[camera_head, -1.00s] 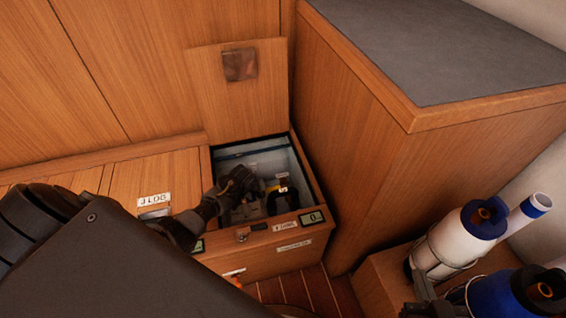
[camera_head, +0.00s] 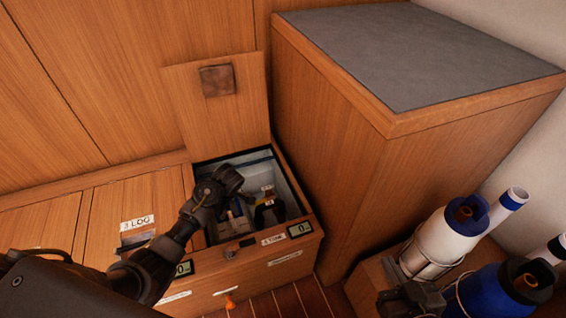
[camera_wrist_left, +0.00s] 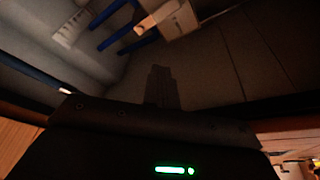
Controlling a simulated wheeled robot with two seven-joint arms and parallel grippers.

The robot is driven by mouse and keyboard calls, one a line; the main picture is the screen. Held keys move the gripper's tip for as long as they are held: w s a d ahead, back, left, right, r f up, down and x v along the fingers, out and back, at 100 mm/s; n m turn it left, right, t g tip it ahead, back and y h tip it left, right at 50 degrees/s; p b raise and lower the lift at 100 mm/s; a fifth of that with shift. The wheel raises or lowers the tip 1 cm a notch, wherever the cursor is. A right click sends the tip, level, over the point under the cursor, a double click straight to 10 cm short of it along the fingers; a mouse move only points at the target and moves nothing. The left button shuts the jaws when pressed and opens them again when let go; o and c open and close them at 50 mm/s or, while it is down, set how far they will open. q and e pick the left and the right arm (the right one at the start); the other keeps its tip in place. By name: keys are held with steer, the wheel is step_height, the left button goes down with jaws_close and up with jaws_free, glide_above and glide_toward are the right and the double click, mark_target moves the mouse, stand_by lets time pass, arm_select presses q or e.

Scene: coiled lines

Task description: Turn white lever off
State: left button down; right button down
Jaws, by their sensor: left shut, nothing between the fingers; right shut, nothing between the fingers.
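My left arm reaches from the lower left to an open wooden locker (camera_head: 314,240). Its hand is over the left part of the opening in the head view. The left gripper (camera_wrist_left: 162,78) shows in the left wrist view, shut and empty, pointing into the locker. A dark arched handle (camera_head: 268,212) stands in the locker, right of the hand, with a small white tag behind it. I cannot tell for sure which part is the white lever; the hand hides part of the inside. My right gripper (camera_head: 412,300) is shut and empty at the lower right, beside the bottles.
The locker's raised lid (camera_head: 230,118) leans against the back panel. A tall grey-topped cabinet (camera_head: 420,60) stands close on the right. A white bottle (camera_head: 447,238) and a blue bottle (camera_head: 490,292) stand lower right.

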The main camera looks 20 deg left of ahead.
arm_select(q)
steer(key=w+d+r+m+t+h+b, duration=0.2)
steer(key=w+d+r+m+t+h, duration=0.2)
steer(key=w+d+m+t, duration=0.55)
steer(key=s+d+r+m+t+h+b, duration=0.2)
steer(key=d+r+t+h, duration=0.3)
steer(key=d+r, duration=0.5)
step_height(320, 180, up, 4)
steer(key=shift+s+d+r+m+t+b, duration=0.2)
steer(key=shift+d+m+t+b, duration=0.15)
steer(key=shift+m+t, duration=0.3)
